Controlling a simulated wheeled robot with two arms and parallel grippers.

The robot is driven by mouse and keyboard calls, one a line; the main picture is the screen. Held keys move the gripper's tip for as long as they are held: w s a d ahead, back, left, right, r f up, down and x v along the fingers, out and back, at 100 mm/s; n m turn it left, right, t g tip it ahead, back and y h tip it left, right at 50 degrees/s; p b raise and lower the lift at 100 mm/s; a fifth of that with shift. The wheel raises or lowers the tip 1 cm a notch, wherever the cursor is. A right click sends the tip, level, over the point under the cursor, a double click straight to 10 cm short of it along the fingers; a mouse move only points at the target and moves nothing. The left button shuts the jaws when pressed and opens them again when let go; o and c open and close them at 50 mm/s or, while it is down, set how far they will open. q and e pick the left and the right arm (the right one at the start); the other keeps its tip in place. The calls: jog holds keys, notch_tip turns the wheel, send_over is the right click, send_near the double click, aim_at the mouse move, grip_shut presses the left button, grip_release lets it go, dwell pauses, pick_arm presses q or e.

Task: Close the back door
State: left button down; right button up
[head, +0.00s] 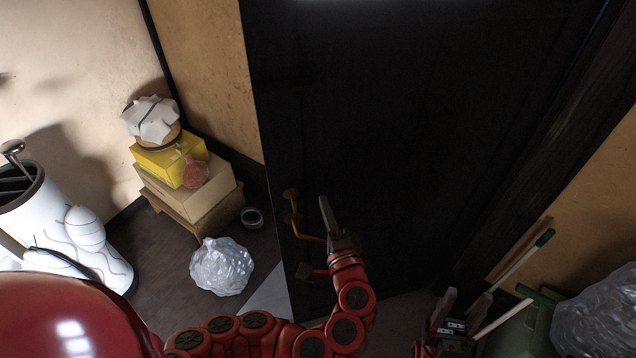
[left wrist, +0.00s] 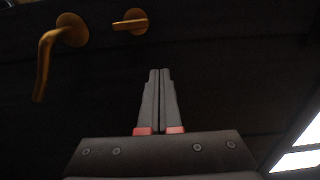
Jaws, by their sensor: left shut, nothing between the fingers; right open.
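The back door (head: 400,130) is a tall dark panel that fills the middle of the head view. Its left edge stands apart from the clay wall, with floor showing past it. A brass lever handle (head: 300,228) sits near that edge, with a small brass knob (head: 291,194) above it. My left gripper (head: 325,205) is shut and empty, in front of the door just right of the handle. In the left wrist view the shut fingers (left wrist: 159,100) point at the dark door, below the handle (left wrist: 55,50) and the knob (left wrist: 131,21). My right gripper (head: 466,302) is open and empty, low at the right.
A clear plastic bag (head: 221,266) and a small dark bowl (head: 252,218) lie on the floor left of the door. Stacked boxes (head: 190,190) and a white bin (head: 50,215) stand further left. Green-tipped sticks (head: 525,258) and another plastic bag (head: 597,315) are at the right.

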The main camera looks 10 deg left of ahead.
aim_at(315, 180)
pick_arm(q)
jog(key=p+x, duration=0.2)
jog(key=x, duration=0.2)
jog(key=shift+a+r, duration=0.2)
jog(key=shift+w+a+p, duration=0.2)
jog(key=shift+w+p, duration=0.15)
jog(key=shift+p, duration=0.15)
jog(key=shift+w+f, duration=0.2)
jog(key=shift+w+a, duration=0.1)
jog(key=shift+w, duration=0.05)
